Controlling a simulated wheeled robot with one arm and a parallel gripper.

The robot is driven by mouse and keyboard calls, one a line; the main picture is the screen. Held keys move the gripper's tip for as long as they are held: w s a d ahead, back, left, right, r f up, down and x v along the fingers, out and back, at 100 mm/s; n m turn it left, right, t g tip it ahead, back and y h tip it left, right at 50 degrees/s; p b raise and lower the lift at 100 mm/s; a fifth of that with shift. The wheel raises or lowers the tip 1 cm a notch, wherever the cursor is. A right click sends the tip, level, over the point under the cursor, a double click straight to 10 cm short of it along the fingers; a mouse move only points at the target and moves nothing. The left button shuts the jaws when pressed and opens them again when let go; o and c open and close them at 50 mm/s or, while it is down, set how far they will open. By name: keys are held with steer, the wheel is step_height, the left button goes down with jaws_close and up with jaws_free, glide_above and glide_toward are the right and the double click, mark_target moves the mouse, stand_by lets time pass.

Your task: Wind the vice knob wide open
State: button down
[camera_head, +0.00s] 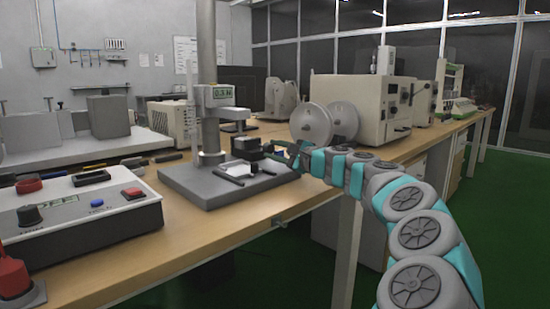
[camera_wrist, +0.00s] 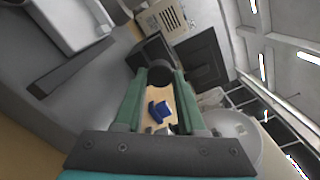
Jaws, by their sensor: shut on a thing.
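The vice (camera_head: 247,149) is a small dark block on the grey base plate (camera_head: 205,192) of a test stand, on the wooden bench. Its knob shows in the wrist view as a dark round end (camera_wrist: 160,76) between my fingertips. My gripper (camera_head: 281,150) reaches in from the right at the vice's right side. In the wrist view its two green fingers are shut on the knob, one on each side. In the head view the knob is mostly hidden by the fingers. How far the vice jaws are apart cannot be told.
Two grey discs (camera_head: 312,125) on a beige machine (camera_head: 375,108) stand close behind my gripper. A control box (camera_head: 80,218) sits front left.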

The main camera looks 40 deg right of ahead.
steer(key=n+b, duration=0.1)
steer(key=n, duration=0.1)
steer(key=n+b, duration=0.1)
steer(key=b, duration=0.1)
steer(key=n+b, duration=0.1)
steer(key=n, duration=0.1)
steer(key=shift+f+n, duration=0.25)
steer(key=shift+n, duration=0.05)
steer(key=shift+r+n+b, duration=0.15)
steer(key=shift+n+b, duration=1.2)
steer(key=shift+n, duration=0.15)
steer(key=c, duration=0.5)
jaws_free()
steer(key=shift+r, duration=0.1)
steer(key=shift+s, duration=0.1)
steer(key=s, duration=0.6)
steer(key=shift+s+d+r+p, duration=0.15)
steer(key=shift+s+d+p, duration=0.1)
steer(key=shift+d+p, duration=0.05)
steer(key=shift+s, duration=0.55)
